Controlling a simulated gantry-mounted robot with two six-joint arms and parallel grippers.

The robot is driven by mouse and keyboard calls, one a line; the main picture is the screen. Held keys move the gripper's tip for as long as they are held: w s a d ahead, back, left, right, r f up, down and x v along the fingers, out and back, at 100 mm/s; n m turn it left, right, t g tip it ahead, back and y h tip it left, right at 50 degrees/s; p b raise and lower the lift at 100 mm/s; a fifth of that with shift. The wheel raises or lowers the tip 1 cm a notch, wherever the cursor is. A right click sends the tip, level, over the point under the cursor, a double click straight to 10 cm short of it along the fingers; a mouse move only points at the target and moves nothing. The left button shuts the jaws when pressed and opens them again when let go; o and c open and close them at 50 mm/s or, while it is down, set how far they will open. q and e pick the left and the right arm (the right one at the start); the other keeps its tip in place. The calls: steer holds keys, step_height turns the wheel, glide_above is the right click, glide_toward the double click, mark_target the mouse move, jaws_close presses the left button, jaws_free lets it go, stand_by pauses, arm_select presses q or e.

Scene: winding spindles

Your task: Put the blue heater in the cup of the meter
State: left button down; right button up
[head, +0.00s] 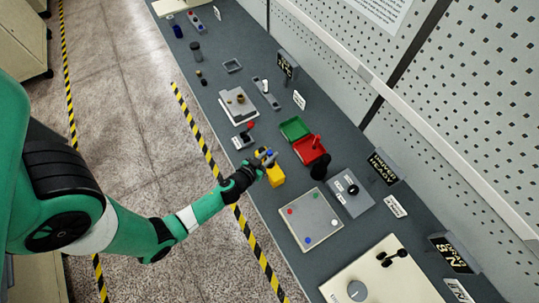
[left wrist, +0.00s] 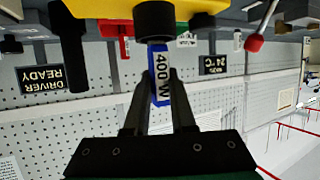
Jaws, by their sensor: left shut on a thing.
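The blue heater (left wrist: 156,85), marked "400 W", is between the fingers of my left gripper (left wrist: 160,92), which is shut on it. A grey metal end of the heater points at a black round collar (left wrist: 155,22) on a yellow block (left wrist: 105,8); I cannot tell whether it is inside the collar. The wrist picture is upside down. In the head view the left gripper (head: 266,160) is over the bench beside the yellow block (head: 276,176). I cannot tell for sure whether the yellow block is the meter. My right gripper is not in view.
Open green and red bins (head: 309,150) lie right behind the gripper. A red-knobbed lever device (head: 243,138) stands to the left. A pale plate with coloured dots (head: 310,218) and a grey box (head: 349,192) are to the right. A "DRIVER READY" sign (head: 382,167) stands at the back.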

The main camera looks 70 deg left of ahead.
arm_select(q)
steer(key=shift+f, duration=0.2)
steer(key=c, duration=0.8)
jaws_free()
steer(key=shift+r, duration=0.1)
steer(key=shift+o, duration=0.2)
steer(key=shift+r, duration=0.2)
steer(key=shift+s+d+r, duration=0.1)
steer(key=shift+s+d, duration=0.15)
steer(key=shift+s, duration=0.05)
steer(key=b+v, duration=0.2)
steer(key=v, duration=0.9)
